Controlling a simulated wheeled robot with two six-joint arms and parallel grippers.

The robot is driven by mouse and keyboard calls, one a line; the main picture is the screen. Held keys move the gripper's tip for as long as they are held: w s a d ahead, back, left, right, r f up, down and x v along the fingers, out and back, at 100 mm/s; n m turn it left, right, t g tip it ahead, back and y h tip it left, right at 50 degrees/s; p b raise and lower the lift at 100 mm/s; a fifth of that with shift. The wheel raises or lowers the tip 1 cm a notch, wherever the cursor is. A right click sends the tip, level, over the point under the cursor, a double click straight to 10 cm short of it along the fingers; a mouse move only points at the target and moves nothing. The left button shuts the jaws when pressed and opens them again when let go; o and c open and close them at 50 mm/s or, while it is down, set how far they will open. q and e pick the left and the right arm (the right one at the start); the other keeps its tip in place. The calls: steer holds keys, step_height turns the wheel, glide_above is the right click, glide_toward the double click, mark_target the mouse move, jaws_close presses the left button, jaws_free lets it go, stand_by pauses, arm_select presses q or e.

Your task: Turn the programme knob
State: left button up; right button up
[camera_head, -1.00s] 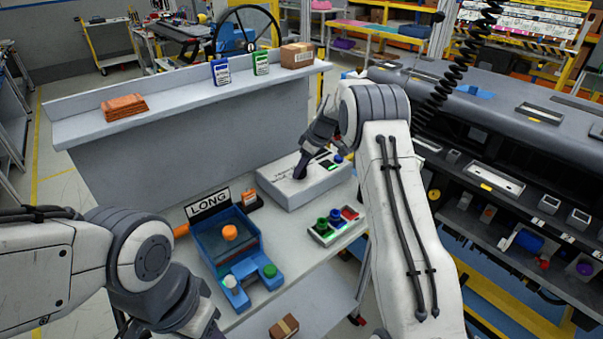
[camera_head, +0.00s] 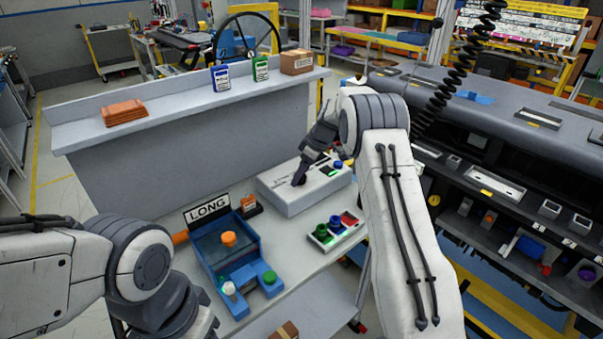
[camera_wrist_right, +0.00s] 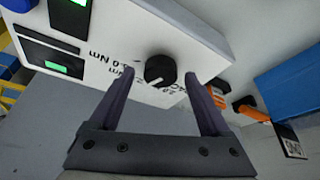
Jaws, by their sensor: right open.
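The programme knob (camera_wrist_right: 160,71) is round and black with a white pointer line. It stands on the face of a white box (camera_head: 287,200) printed with torque values. In the right wrist view my right gripper (camera_wrist_right: 160,76) is open, with one finger on each side of the knob and gaps showing. Whether the fingertips reach down around it I cannot tell. In the head view the right gripper (camera_head: 300,180) is over the box and hides the knob. My left arm comes in at the lower left; its fingers are out of view.
A blue fixture (camera_head: 207,258) with an orange button and a LONG sign (camera_head: 207,208) stands left of the box. A button panel (camera_head: 324,236) lies in front of the box. A grey ledge (camera_head: 180,100) runs behind. Green displays (camera_wrist_right: 56,67) are beside the knob.

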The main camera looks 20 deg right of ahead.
steer(key=b+v, duration=0.1)
steer(key=v, duration=0.9)
steer(key=shift+r+b, duration=0.25)
steer(key=shift+b, duration=0.1)
